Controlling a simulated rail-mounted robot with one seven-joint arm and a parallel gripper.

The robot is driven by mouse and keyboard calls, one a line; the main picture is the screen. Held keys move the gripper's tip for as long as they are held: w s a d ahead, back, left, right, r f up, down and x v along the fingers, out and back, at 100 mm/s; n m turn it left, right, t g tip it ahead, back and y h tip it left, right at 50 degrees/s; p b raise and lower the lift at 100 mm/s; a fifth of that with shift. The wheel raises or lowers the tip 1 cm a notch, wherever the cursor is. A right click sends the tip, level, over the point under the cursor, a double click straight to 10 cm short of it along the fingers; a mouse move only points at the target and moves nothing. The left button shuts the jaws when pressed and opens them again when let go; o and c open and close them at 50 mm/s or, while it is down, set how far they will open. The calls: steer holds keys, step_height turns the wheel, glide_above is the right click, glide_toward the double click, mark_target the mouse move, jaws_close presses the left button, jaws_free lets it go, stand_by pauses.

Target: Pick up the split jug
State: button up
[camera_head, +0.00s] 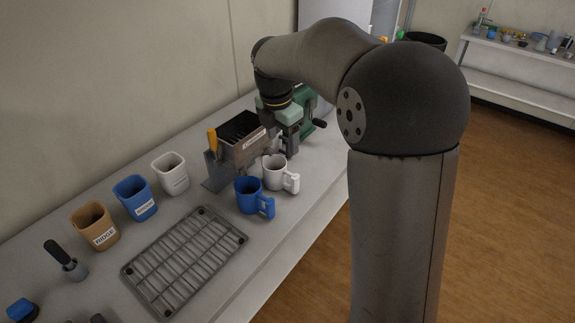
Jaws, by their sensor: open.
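Two mugs with side handles stand on the bench in front of the metal splitter box: a blue jug (249,196) and a white jug (275,173). I cannot tell which is called the split jug; no label on either is readable. Both are upright, with their handles toward the lower right. My gripper (286,151) points down just behind and above the white jug, beside the splitter's right end. It is open, with nothing visible between its fingers. The fingertips are small and partly lost against the things behind them.
The labelled splitter box (241,142) with an orange-handled part stands close left of my gripper. A green machine (308,122) is behind it. Orange (94,226), blue (135,198) and white (170,173) cups line the wall. A wire rack (185,260) lies in front.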

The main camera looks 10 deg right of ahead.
steer(key=w+n, duration=0.2)
steer(key=p, duration=0.2)
glide_above(290, 174)
steer(key=f, duration=1.1)
steer(key=shift+s+a+f, duration=0.2)
steer(key=shift+a+f, duration=0.15)
steer(key=shift+a, duration=0.05)
steer(key=shift+w+d+f+p, duration=0.1)
steer(key=shift+f+p, duration=0.1)
steer(key=shift+f, duration=0.65)
steer(key=shift+w+d+f+p, duration=0.1)
steer(key=shift+d+f+p, duration=0.05)
steer(key=shift+f, duration=0.75)
steer(key=shift+d+f+p, duration=0.1)
steer(key=shift+f+p, duration=0.1)
steer(key=shift+f, duration=0.65)
steer(key=c, duration=1)
steer(key=shift+r, duration=0.2)
